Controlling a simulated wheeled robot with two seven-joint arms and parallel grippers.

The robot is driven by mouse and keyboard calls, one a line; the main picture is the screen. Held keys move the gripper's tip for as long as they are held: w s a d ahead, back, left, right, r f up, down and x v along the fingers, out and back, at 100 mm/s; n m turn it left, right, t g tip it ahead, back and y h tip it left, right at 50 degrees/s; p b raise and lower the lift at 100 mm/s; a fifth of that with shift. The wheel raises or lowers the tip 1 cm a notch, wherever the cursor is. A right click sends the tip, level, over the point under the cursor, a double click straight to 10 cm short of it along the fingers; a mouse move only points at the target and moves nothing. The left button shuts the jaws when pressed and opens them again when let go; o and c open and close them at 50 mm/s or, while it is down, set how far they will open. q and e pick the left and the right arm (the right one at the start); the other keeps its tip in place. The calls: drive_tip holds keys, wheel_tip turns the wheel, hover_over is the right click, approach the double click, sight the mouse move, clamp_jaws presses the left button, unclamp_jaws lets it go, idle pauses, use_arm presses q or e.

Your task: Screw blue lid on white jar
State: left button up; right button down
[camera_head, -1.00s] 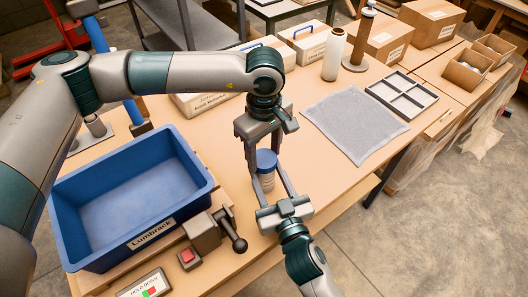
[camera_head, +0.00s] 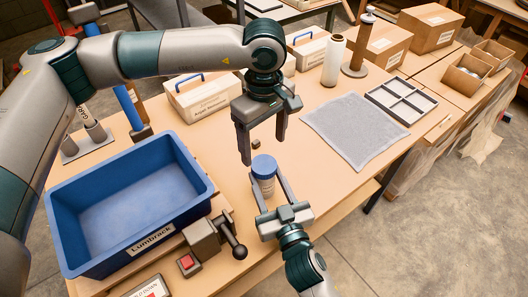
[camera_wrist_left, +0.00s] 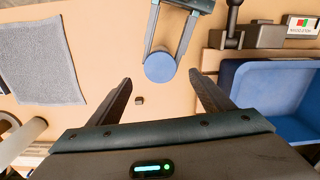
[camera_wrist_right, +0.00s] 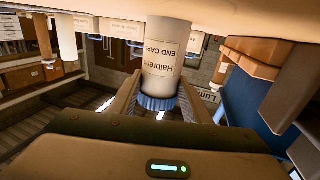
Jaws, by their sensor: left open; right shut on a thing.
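The white jar (camera_head: 264,187) stands upright on the workbench with the blue lid (camera_head: 264,165) on top. In the right wrist view the jar (camera_wrist_right: 164,60) appears upside down with a printed label, and the ribbed lid (camera_wrist_right: 156,103) sits level on it. I cannot tell how tight the lid is. My right gripper (camera_head: 268,194) is shut on the jar's sides, below the lid. My left gripper (camera_head: 262,150) is open and empty, behind and above the jar. In the left wrist view the lid's flat top (camera_wrist_left: 160,67) shows beyond the open fingers, apart from them.
A large blue bin (camera_head: 130,240) stands to the left, with a clamp-like device (camera_head: 213,238) in front of the jar's left. A small brown block (camera_head: 256,143) lies behind the jar. A grey mat (camera_head: 355,130) and a divided tray (camera_head: 401,99) lie to the right.

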use_arm(q)
wheel_tip(320, 180, up, 6)
drive_tip(key=shift+f, duration=0.1)
idle(0.4)
use_arm(e)
drive_tip(key=c, duration=0.9)
unclamp_jaws()
use_arm(q)
drive_tip(key=shift+f, duration=0.1)
use_arm(e)
drive_tip(key=shift+s, duration=0.15)
use_arm(q)
wheel_tip(320, 180, down, 5)
drive_tip(key=b, duration=0.5)
drive_tip(key=shift+f, duration=0.2)
use_arm(e)
drive_tip(key=shift+v, duration=8.6)
drive_tip(key=shift+d, duration=0.1)
